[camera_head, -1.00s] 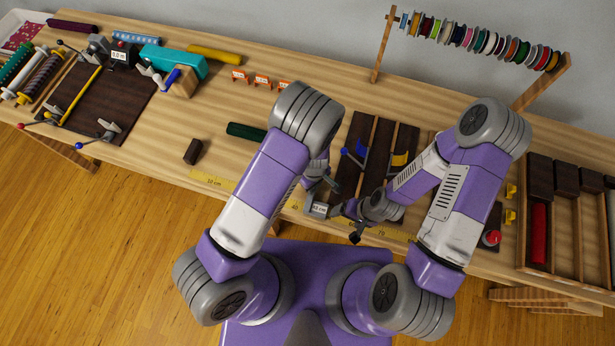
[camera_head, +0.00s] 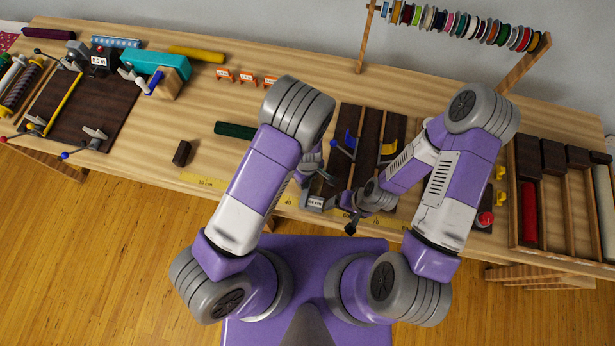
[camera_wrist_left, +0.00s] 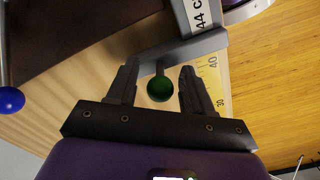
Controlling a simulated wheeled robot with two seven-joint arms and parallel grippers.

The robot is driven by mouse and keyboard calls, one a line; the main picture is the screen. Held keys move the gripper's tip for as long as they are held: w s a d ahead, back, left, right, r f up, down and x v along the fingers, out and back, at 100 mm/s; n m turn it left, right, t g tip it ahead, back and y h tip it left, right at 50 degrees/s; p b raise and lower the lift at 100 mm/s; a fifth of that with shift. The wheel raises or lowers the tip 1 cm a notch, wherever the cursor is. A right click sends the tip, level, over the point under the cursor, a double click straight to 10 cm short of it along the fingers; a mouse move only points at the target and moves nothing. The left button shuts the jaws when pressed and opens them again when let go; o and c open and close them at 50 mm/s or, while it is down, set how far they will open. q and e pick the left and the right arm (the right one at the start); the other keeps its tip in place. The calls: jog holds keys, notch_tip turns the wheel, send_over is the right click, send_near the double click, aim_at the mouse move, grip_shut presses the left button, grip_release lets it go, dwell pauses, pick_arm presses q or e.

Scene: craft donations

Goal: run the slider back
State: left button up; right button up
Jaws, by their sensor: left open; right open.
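The slider is a small grey block (camera_head: 316,202) with a white length label at the table's front edge, on the yellow ruler strip (camera_head: 205,182). In the left wrist view the slider's grey arm (camera_wrist_left: 185,50) carries a label reading about 44 c. A green ball knob (camera_wrist_left: 160,88) on a short stem hangs from it. My left gripper (camera_wrist_left: 158,92) is open, with its fingers on either side of the knob and visible gaps. In the head view my left gripper (camera_head: 309,178) is partly hidden by my forearm. My right gripper (camera_head: 350,224) is open and empty, just right of the slider.
Dark boards (camera_head: 346,150) with blue and yellow clamps lie behind the slider. A green bar (camera_head: 235,130) and a dark block (camera_head: 182,153) lie to the left. A red button (camera_head: 485,218) and a divided wooden tray (camera_head: 545,249) are at the right.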

pick_arm(q)
notch_tip(320, 180, up, 7)
jog(key=shift+r+p, duration=0.15)
jog(key=shift+p, duration=0.2)
pick_arm(e)
jog(key=shift+r, duration=0.35)
